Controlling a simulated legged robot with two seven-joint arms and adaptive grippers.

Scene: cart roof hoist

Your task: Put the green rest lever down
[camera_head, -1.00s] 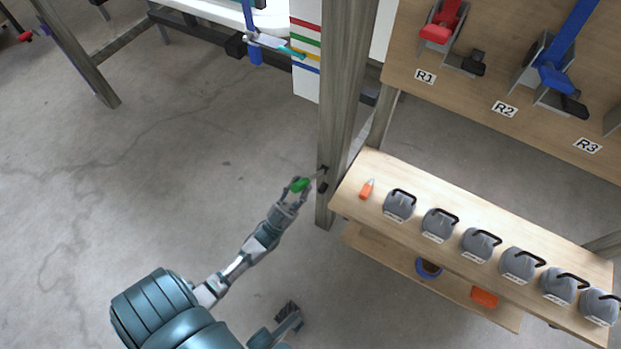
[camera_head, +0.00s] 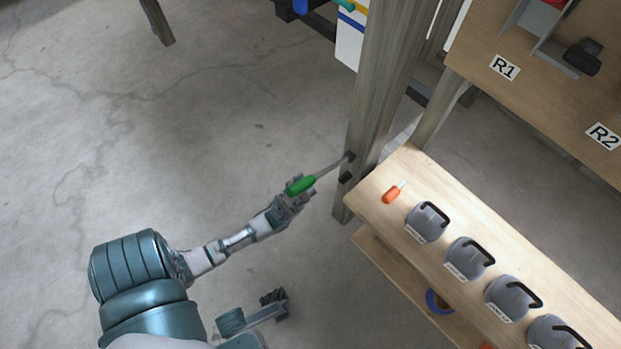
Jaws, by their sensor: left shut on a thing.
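The green rest lever (camera_head: 301,186) has a green grip on a thin metal rod. The rod runs up and right to a dark pivot on the wooden post (camera_head: 383,85). The lever slants, with its grip lower than the pivot in the picture. My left gripper (camera_head: 300,190) is shut on the green grip; its fingers partly hide it. My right gripper (camera_head: 273,297) is low in the picture, away from the lever. Whether its fingers are open or shut is not clear.
A wooden shelf (camera_head: 390,213) right of the post bears an orange-handled tool (camera_head: 392,194) and several grey weights (camera_head: 427,222) with black handles. A lower shelf holds a blue ring (camera_head: 437,302). A panel labelled R1 and R2 (camera_head: 504,67) stands upper right. The floor at left is clear.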

